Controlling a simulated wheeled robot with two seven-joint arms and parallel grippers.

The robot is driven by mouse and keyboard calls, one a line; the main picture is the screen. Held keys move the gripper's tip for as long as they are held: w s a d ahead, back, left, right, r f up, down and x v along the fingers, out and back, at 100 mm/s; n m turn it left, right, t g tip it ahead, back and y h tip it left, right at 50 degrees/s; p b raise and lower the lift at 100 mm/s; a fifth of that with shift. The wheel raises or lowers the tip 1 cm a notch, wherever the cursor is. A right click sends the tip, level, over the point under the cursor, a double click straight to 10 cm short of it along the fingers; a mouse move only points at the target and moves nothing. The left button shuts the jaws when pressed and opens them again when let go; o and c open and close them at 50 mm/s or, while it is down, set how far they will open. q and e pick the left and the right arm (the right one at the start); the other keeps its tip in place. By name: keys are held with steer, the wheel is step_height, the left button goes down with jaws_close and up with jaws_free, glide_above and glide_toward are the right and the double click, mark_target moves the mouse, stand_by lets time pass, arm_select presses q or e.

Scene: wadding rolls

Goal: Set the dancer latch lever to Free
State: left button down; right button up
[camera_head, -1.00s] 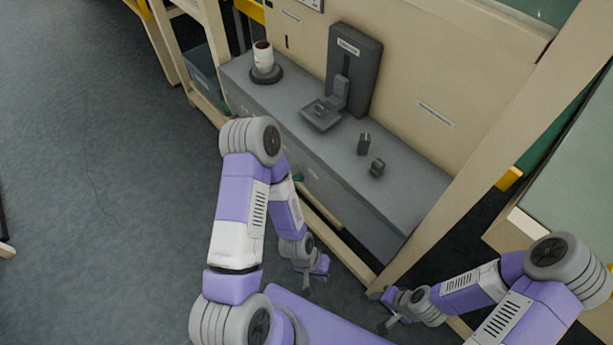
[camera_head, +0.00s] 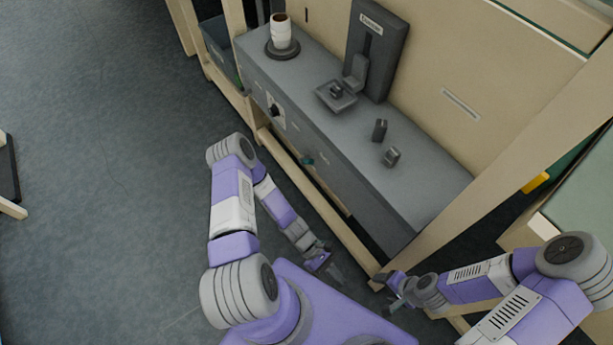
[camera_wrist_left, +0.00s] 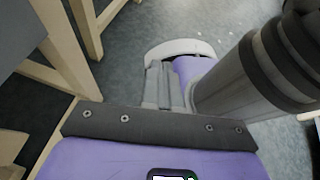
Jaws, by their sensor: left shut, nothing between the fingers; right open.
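A dark upright unit (camera_head: 376,45) with a small label at its top, too small to read surely, stands at the back of the grey bench. A grey arm with a square pan (camera_head: 336,96) sticks out from its foot. On the bench front is a pale plate with a dark knob or lever (camera_head: 276,111); its setting is too small to read, and I cannot tell whether it is the dancer latch lever. My left gripper (camera_head: 334,271) is shut and empty, low in front of the bench, apart from it. My right gripper (camera_head: 397,304) is open and empty, low near the frame post.
A white cup-like roll (camera_head: 281,32) stands on a round dark base at the bench's left end. Two small dark blocks (camera_head: 380,130) (camera_head: 392,156) sit to the right. A teal piece (camera_head: 307,160) shows on the bench front. A wooden rail (camera_head: 315,185) runs below.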

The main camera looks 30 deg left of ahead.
mark_target(309, 160)
arm_select(q)
steer(key=w+a+n+t+h+b, duration=0.1)
steer(key=w+a+n+t, duration=0.2)
steer(key=w+n+t, duration=0.4)
steer(key=w+a+n+t+h+b, duration=0.1)
steer(key=w+a+n+t+h, duration=0.15)
steer(key=w+n+t, duration=0.5)
steer(key=a+f+n+t+y, duration=0.2)
steer(key=a+n+t+y, duration=0.3)
steer(key=a+n+y, duration=0.3)
steer(key=a+f+n+t+y+b, duration=0.1)
steer(key=a+f+n+t+y, duration=0.1)
steer(key=a+n+t+y, duration=0.3)
steer(key=a+n+y, duration=0.4)
steer(key=a+y, duration=0.1)
steer(key=shift+a+f, duration=0.2)
steer(key=shift+f, duration=0.15)
steer(key=shift+t, duration=0.25)
steer(key=a+r+b+x, duration=0.1)
steer(key=a+b+x, duration=0.1)
steer(key=x, duration=1)
steer(key=shift+r, duration=0.35)
